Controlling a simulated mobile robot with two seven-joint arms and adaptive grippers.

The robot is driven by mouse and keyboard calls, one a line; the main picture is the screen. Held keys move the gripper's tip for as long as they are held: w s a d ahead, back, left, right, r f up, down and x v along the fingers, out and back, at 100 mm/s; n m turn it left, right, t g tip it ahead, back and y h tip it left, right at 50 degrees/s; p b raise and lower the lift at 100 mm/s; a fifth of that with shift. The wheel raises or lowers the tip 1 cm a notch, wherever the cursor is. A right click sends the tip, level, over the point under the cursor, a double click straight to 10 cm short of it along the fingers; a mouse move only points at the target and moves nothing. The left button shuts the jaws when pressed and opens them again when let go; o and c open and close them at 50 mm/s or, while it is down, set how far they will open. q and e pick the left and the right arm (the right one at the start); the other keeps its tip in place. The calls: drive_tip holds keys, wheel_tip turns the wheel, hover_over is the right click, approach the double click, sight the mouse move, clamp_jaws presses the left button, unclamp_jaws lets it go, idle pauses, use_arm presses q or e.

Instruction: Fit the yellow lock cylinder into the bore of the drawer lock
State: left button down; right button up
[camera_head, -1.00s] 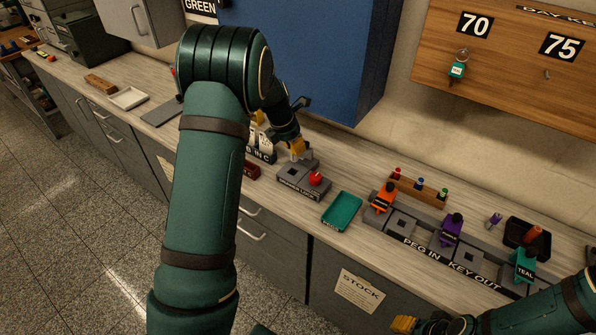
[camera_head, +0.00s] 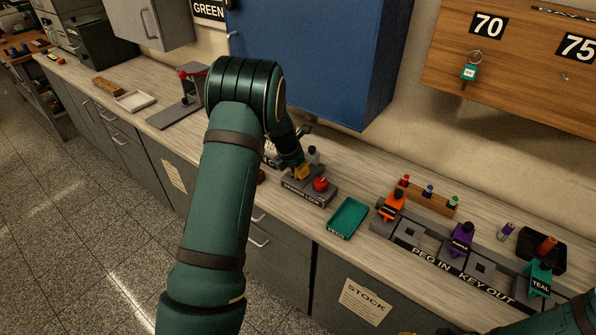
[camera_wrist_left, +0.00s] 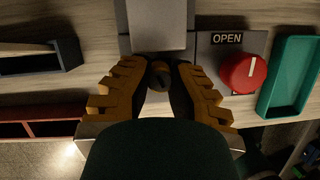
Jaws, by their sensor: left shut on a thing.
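The grey drawer lock (camera_head: 308,190), with a lettered front and a red knob (camera_head: 321,184), stands on the counter. In the left wrist view the red knob (camera_wrist_left: 243,73) sits beside an OPEN label, right of a raised grey block (camera_wrist_left: 158,25). My left gripper (camera_head: 302,172) is at the drawer lock, left of the knob. Its fingers (camera_wrist_left: 160,85) are closed around a small dark, round-ended piece (camera_wrist_left: 160,74), likely the yellow lock cylinder; its colour is unclear. The bore and any contact with it are hidden. Only a sliver of my right gripper (camera_head: 408,333) shows at the bottom edge.
A teal tray (camera_head: 347,218) stands just right of the drawer lock. Further right is a grey key rack (camera_head: 408,233) with orange, purple and teal keys. A blue cabinet (camera_head: 310,60) hangs behind my left arm. A red-handled press (camera_head: 183,108) stands to the left.

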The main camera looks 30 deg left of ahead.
use_arm(q)
drive_tip(key=shift+r, duration=0.1)
drive_tip(key=shift+f, duration=0.2)
drive_tip(key=c, duration=1.1)
unclamp_jaws()
drive_tip(key=shift+o, duration=0.2)
drive_tip(key=shift+r, duration=0.15)
drive_tip(key=p+v, duration=0.3)
drive_tip(key=v, duration=0.9)
drive_tip(key=shift+s, duration=0.15)
